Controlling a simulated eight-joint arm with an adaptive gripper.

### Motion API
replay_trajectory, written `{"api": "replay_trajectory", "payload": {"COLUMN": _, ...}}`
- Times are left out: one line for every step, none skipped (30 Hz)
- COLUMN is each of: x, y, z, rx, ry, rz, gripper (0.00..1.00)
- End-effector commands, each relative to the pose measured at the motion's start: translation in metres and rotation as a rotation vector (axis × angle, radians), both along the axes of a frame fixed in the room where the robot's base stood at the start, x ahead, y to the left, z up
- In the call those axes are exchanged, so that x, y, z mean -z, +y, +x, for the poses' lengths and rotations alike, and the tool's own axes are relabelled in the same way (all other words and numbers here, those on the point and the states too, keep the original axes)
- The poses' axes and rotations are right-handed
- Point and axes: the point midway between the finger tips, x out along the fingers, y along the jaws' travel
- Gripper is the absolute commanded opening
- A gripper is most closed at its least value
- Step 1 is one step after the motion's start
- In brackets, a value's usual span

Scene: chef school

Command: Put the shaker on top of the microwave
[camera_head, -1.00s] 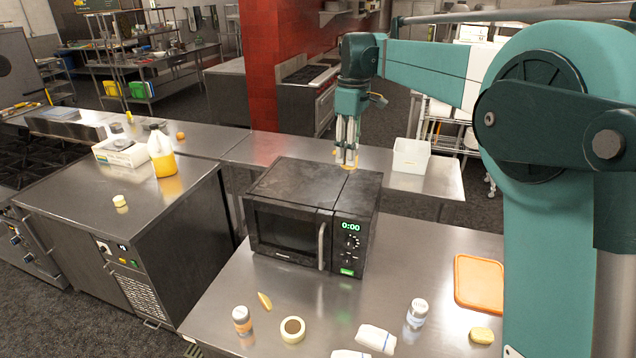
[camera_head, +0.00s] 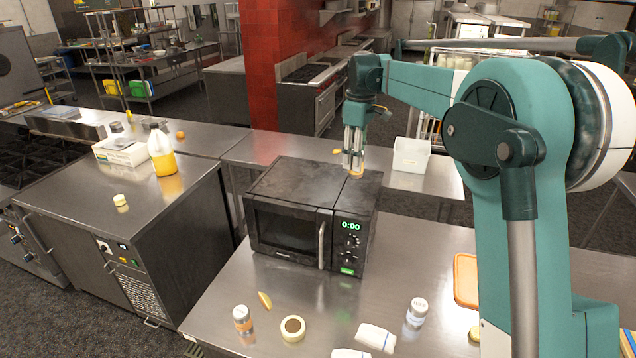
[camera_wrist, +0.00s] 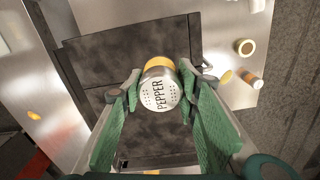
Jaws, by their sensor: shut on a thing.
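The pepper shaker (camera_wrist: 159,88) is between my gripper's green fingers in the wrist view, its silver perforated lid marked PEPPER facing the camera. My gripper (camera_head: 354,160) is shut on it and points down over the back right part of the microwave's top. The shaker's orange lower end (camera_head: 355,174) shows below the fingertips. The black microwave (camera_head: 290,190) stands on the steel table with its door shut and display at 0:00. Its dark top (camera_wrist: 160,135) lies beneath the shaker in the wrist view. I cannot tell whether the shaker touches it.
Near the front of the table (camera_head: 225,290) are an orange-labelled jar (camera_head: 242,320), a round container (camera_head: 292,328), a silver-lidded jar (camera_head: 416,312) and white packets (camera_head: 376,338). An orange board (camera_head: 466,280) lies right. A white bin (camera_head: 411,155) stands behind. The microwave's top is otherwise clear.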

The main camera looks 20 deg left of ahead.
Motion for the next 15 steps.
{"api": "replay_trajectory", "payload": {"x": 0.0006, "y": -0.0001, "z": 0.0000, "rx": 0.000, "ry": 0.000, "rz": 0.000, "gripper": 0.17}}
{"api": "replay_trajectory", "payload": {"x": 0.0008, "y": -0.0001, "z": 0.0000, "rx": 0.000, "ry": 0.000, "rz": 0.000, "gripper": 0.17}}
{"api": "replay_trajectory", "payload": {"x": 0.0009, "y": -0.0001, "z": 0.0000, "rx": 0.000, "ry": 0.000, "rz": 0.000, "gripper": 0.17}}
{"api": "replay_trajectory", "payload": {"x": 0.0009, "y": -0.0001, "z": 0.0000, "rx": 0.000, "ry": 0.000, "rz": 0.000, "gripper": 0.17}}
{"api": "replay_trajectory", "payload": {"x": 0.0009, "y": -0.0001, "z": 0.0000, "rx": 0.000, "ry": 0.000, "rz": 0.000, "gripper": 0.17}}
{"api": "replay_trajectory", "payload": {"x": 0.0008, "y": -0.0001, "z": 0.0000, "rx": 0.000, "ry": 0.000, "rz": 0.000, "gripper": 0.17}}
{"api": "replay_trajectory", "payload": {"x": 0.0008, "y": -0.0001, "z": 0.0000, "rx": 0.000, "ry": 0.000, "rz": 0.000, "gripper": 0.17}}
{"api": "replay_trajectory", "payload": {"x": 0.0008, "y": -0.0001, "z": 0.0000, "rx": 0.000, "ry": 0.000, "rz": 0.000, "gripper": 0.17}}
{"api": "replay_trajectory", "payload": {"x": 0.0008, "y": -0.0001, "z": 0.0000, "rx": 0.000, "ry": 0.000, "rz": 0.000, "gripper": 0.17}}
{"api": "replay_trajectory", "payload": {"x": 0.0009, "y": -0.0001, "z": 0.0000, "rx": 0.000, "ry": 0.000, "rz": 0.000, "gripper": 0.17}}
{"api": "replay_trajectory", "payload": {"x": 0.0014, "y": -0.0001, "z": 0.0000, "rx": 0.000, "ry": 0.000, "rz": 0.000, "gripper": 0.17}}
{"api": "replay_trajectory", "payload": {"x": 0.0025, "y": -0.0001, "z": 0.0000, "rx": 0.000, "ry": 0.000, "rz": 0.000, "gripper": 0.17}}
{"api": "replay_trajectory", "payload": {"x": 0.0037, "y": 0.0000, "z": 0.0001, "rx": 0.000, "ry": 0.000, "rz": 0.000, "gripper": 0.17}}
{"api": "replay_trajectory", "payload": {"x": 0.0054, "y": 0.0000, "z": 0.0002, "rx": 0.000, "ry": 0.000, "rz": 0.000, "gripper": 0.17}}
{"api": "replay_trajectory", "payload": {"x": 0.0085, "y": 0.0000, "z": 0.0002, "rx": 0.000, "ry": 0.000, "rz": 0.000, "gripper": 0.17}}
